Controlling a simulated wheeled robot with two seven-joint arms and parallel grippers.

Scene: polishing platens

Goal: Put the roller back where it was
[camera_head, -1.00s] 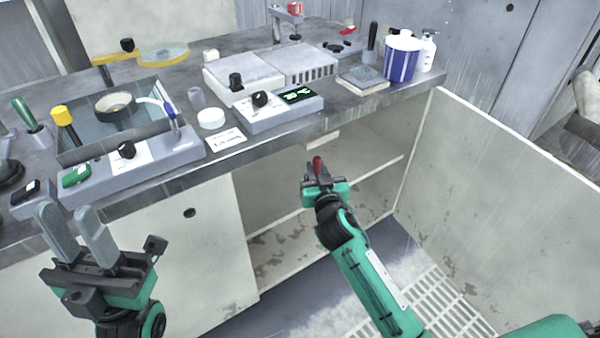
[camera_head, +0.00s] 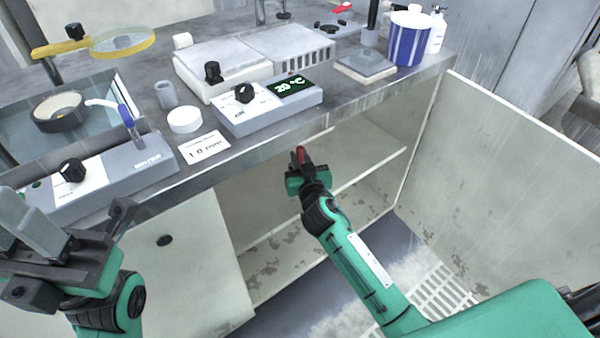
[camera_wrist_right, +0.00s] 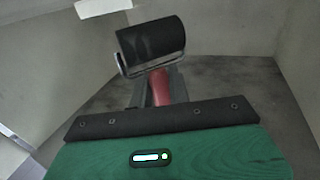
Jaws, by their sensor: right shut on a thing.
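The roller shows in the right wrist view as a black cylinder (camera_wrist_right: 152,42) in a thin metal frame with a red handle (camera_wrist_right: 160,86). My right gripper (camera_wrist_right: 157,98) is shut on the red handle, and the black cylinder is beyond the fingers. In the head view only the red end of the roller (camera_head: 300,154) shows above my right gripper (camera_head: 302,170). This gripper is in front of the open cabinet below the bench edge. My left gripper (camera_head: 28,222) is at the lower left in front of the bench, open and empty, partly cut off by the frame.
The bench top (camera_head: 150,195) carries a hotplate unit (camera_head: 268,105) with a 20 °C display, a white round container (camera_head: 184,120), a grey cup (camera_head: 166,95), and a blue-white tub (camera_head: 407,42). The open cabinet has a shelf (camera_head: 365,165). An open door panel (camera_head: 490,190) stands at the right.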

